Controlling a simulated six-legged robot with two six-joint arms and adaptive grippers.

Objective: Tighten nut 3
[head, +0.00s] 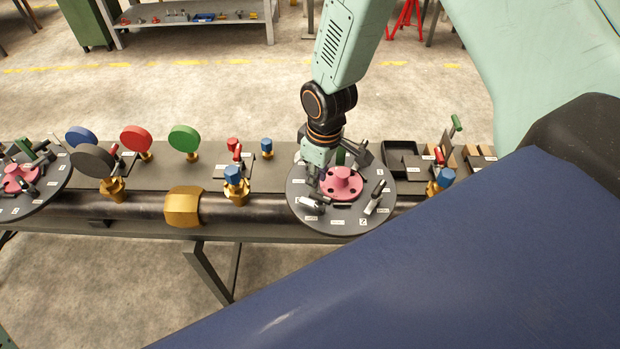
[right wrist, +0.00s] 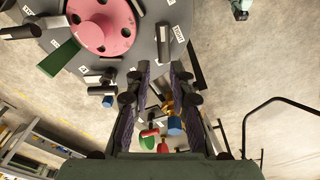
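A round dark grey flange plate (head: 341,225) with a pink hub (head: 342,183) stands on the right part of the bench. Several bar-like handles sit around the hub, including one with a pale end (head: 376,197) at the right and one at the front left (head: 312,202). Small white labels lie on the plate; I cannot tell which handle is nut 3. My left gripper is out of view.
Valves with blue caps (head: 234,174), blue, red and green discs (head: 184,138) and a brass hex fitting (head: 183,207) line the pipe to the left. Another plate with a pink hub (head: 20,178) is at the far left. A black tray (head: 400,150) stands behind right.

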